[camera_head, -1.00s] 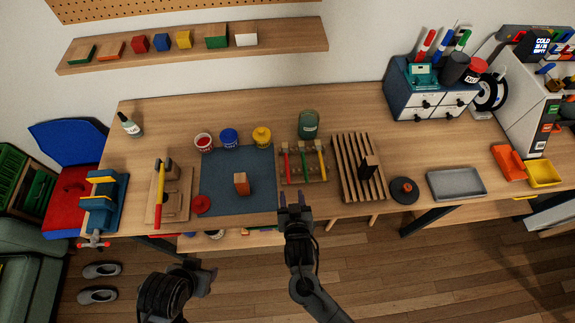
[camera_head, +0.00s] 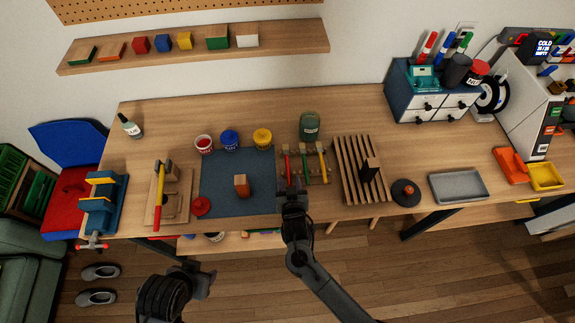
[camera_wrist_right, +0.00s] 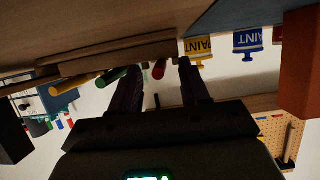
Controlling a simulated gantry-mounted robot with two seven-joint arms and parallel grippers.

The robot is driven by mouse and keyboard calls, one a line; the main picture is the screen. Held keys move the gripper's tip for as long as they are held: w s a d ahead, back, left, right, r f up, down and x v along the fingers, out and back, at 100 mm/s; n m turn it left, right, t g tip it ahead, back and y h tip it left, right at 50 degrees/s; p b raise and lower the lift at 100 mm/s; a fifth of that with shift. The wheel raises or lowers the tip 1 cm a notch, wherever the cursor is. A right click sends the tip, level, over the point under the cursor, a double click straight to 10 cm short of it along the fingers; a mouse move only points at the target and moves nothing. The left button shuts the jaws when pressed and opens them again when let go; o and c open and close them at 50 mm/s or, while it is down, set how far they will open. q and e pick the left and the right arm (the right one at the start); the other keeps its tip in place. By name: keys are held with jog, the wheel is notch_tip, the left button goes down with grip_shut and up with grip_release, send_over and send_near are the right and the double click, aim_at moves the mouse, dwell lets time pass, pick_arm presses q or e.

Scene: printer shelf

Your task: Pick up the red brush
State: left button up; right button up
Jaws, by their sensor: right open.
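The red brush (camera_head: 286,158) lies at the left end of a small wooden rack (camera_head: 313,182), beside a green brush (camera_head: 304,162) and a yellow brush (camera_head: 321,158). My right gripper (camera_head: 291,184) is open at the rack's front left, close to the red brush's near end. In the right wrist view, which is upside down, the red brush's end (camera_wrist_right: 159,69) shows between the open fingers (camera_wrist_right: 160,82), with no clear contact. The green (camera_wrist_right: 112,75) and yellow (camera_wrist_right: 63,89) ends lie outside them. My left gripper (camera_head: 203,284) hangs low in front of the table, its jaws unclear.
A blue-grey mat (camera_head: 225,190) with a wooden block (camera_head: 241,185) lies left of the rack. A slatted wooden stand (camera_head: 350,165) is close on its right. A green jar (camera_head: 309,126) and paint pots (camera_head: 230,140) stand behind. Bare tabletop (camera_head: 420,155) lies right of the stand.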

grip_shut()
dwell(0.3)
jog(key=shift+r, duration=0.4)
notch_tip(320, 180, up, 4)
jog(key=shift+f, duration=0.25)
jog(key=s+d+r, duration=0.1)
jog(key=d+r, duration=0.5)
jog(key=d, duration=0.5)
jog(key=shift+d+r+p, duration=0.3)
jog(key=shift+r+p, duration=0.05)
jog(key=shift+p, duration=0.1)
